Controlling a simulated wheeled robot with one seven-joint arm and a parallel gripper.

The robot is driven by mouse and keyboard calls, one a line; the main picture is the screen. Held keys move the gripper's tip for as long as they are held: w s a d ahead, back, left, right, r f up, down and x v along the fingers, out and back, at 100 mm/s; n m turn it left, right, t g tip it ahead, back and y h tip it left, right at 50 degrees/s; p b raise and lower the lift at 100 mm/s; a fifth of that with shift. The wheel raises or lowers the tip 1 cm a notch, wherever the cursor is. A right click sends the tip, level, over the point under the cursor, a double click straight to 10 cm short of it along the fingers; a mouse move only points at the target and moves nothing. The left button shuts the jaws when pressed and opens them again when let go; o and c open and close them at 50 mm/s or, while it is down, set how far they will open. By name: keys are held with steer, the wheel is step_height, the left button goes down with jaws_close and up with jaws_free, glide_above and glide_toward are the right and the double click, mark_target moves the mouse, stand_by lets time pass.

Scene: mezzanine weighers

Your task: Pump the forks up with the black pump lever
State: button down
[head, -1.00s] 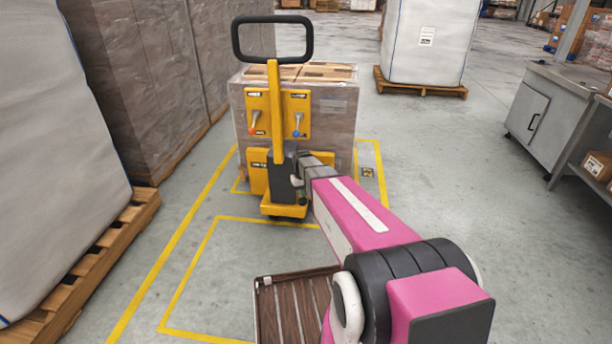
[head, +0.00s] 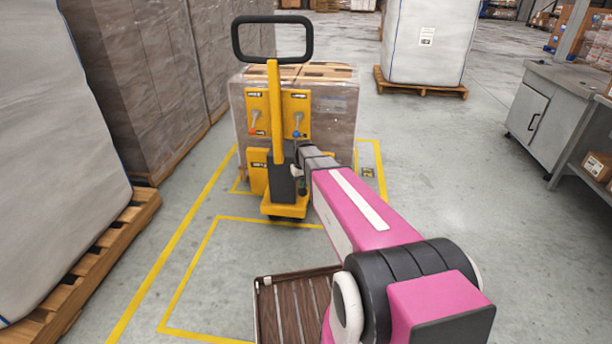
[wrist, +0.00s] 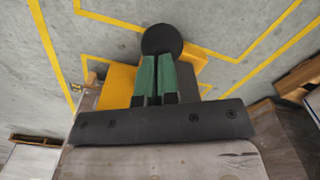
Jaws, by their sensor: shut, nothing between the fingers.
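A yellow hand truck with a black loop handle (head: 272,40) stands upright ahead, with a dark grey pump housing (head: 281,182) low on its mast. In the wrist view, a round black pad (wrist: 161,37), which looks like the end of the pump lever, lies just past my fingertips. My gripper (wrist: 157,58) is shut and empty, its two green fingers side by side, pointing at the pad. I cannot tell whether they touch it. In the head view, my wrist hides most of the lever. The forks are hidden.
A wrapped load of cartons (head: 335,115) stands behind the mast. Two small levers sit on the yellow panel (head: 277,100). Wrapped bags on pallets (head: 105,245) line the left, and a grey bench (head: 560,100) stands at right. The floor right of the truck is clear.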

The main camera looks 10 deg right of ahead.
steer(key=shift+f, duration=5.65)
step_height(320, 180, up, 22)
steer(key=shift+w+r, duration=0.1)
steer(key=s+f+m, duration=0.1)
steer(key=s+f, duration=0.2)
steer(key=s, duration=0.9)
steer(key=s+f+m, duration=0.1)
steer(key=s+f, duration=0.2)
steer(key=s, duration=0.9)
steer(key=shift+d, duration=0.45)
